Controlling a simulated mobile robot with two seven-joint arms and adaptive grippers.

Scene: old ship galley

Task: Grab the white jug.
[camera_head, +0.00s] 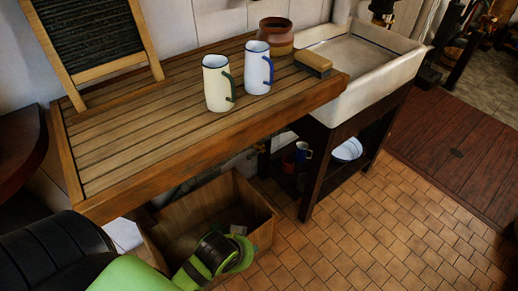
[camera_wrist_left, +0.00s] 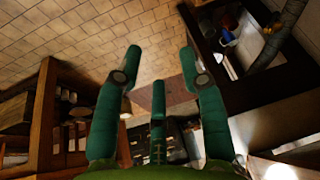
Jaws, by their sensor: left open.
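The white jug (camera_head: 257,68) with a blue rim and blue handle stands upright on the slatted wooden draining board (camera_head: 150,130). Just left of it stands a cream jug (camera_head: 216,84) with a green handle. My left gripper shows low in the head view, below the board's front edge and over a wooden crate, well apart from both jugs. In the left wrist view my left gripper (camera_wrist_left: 160,62) has its green fingers spread, with nothing between them. Neither jug on the board can be made out in that view. My right gripper is not in view.
A brown crock (camera_head: 276,36) stands behind the white jug. A brush-like block (camera_head: 313,63) lies right of it, by the pale sink (camera_head: 365,60). A washboard (camera_head: 95,40) leans at the left. The wooden crate (camera_head: 255,200) sits on the tiled floor. The board's front half is clear.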

